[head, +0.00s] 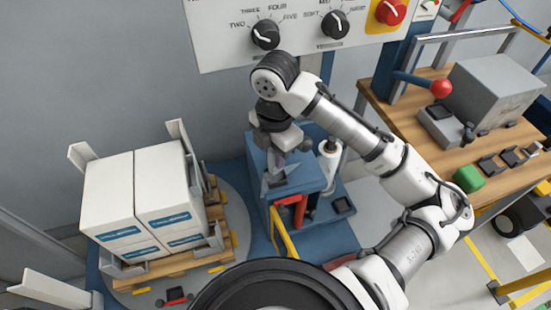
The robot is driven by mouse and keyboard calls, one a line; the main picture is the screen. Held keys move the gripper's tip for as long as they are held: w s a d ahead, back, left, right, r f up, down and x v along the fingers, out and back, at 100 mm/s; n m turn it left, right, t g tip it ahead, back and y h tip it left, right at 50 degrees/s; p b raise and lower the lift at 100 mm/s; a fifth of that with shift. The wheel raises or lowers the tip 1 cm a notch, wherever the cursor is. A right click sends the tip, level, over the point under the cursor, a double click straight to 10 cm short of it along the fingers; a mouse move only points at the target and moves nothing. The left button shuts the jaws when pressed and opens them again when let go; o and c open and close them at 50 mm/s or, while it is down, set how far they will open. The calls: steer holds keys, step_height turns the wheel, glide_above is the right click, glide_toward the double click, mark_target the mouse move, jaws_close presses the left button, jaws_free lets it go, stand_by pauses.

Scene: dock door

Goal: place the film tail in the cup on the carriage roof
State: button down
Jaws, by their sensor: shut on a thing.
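My gripper (279,156) points down just above the roof of the blue carriage (311,178). It is shut on the film tail (279,160), a small pale purplish piece that shows between the fingers. A small grey fitting (274,181) on the carriage roof, which looks like the cup, is right below the fingers. The gripper partly hides it, and I cannot tell whether the tail touches it. A white film roll (329,158) stands upright at the right side of the carriage.
White boxes (108,195) stand on a wooden pallet (160,262) on a round turntable (240,222) at left. A control panel with knobs (265,34) hangs above.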

steer(key=shift+f, duration=1.6)
steer(key=shift+f, duration=0.3)
steer(key=c, duration=1.3)
jaws_free()
steer(key=shift+r, duration=0.15)
step_height(320, 180, up, 12)
steer(key=shift+r, duration=0.2)
